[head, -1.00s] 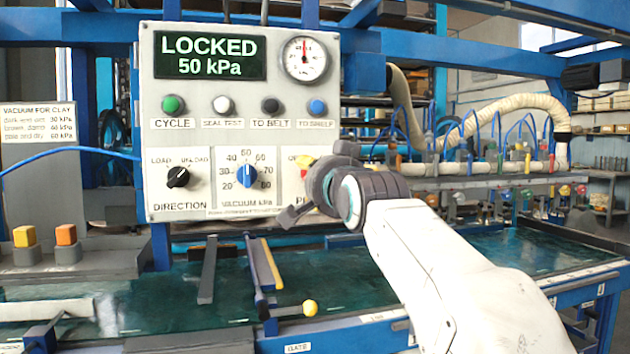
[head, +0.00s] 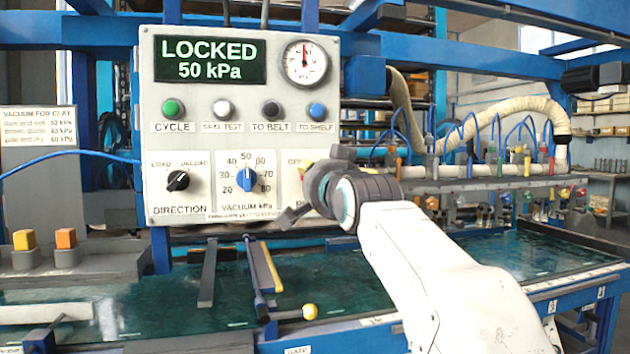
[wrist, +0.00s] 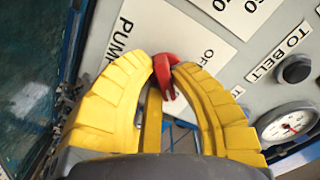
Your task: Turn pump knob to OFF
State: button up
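The red pump knob (wrist: 166,78) shows in the wrist view on a white plate lettered PUMP, with part of an OFF label beside it. My gripper (wrist: 166,68) has one yellow finger on each side of the knob, and the fingertips appear to touch it. In the head view my gripper (head: 306,172) is at the lower right of the grey control panel (head: 146,120) and covers the knob and most of its plate. The panel display (head: 210,59) reads LOCKED, 50 kPa.
The black direction knob (head: 178,181) and blue vacuum knob (head: 247,180) sit left of my gripper. Several buttons line the panel above, below the pressure gauge (head: 305,62).

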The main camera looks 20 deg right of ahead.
grip_shut()
jog(key=shift+r, duration=0.1)
jog(key=n+p, duration=0.2)
jog(key=n, duration=0.2)
jog(key=shift+r, duration=0.15)
jog(key=n, duration=0.4)
jog(key=shift+r+n+p, duration=0.1)
jog(key=shift+n+p, duration=0.2)
jog(key=shift+p, duration=0.1)
jog(key=n, duration=0.4)
jog(key=shift+r, duration=0.1)
jog(key=n, duration=0.5)
jog(key=shift+r, duration=0.1)
jog(key=shift+n, duration=0.3)
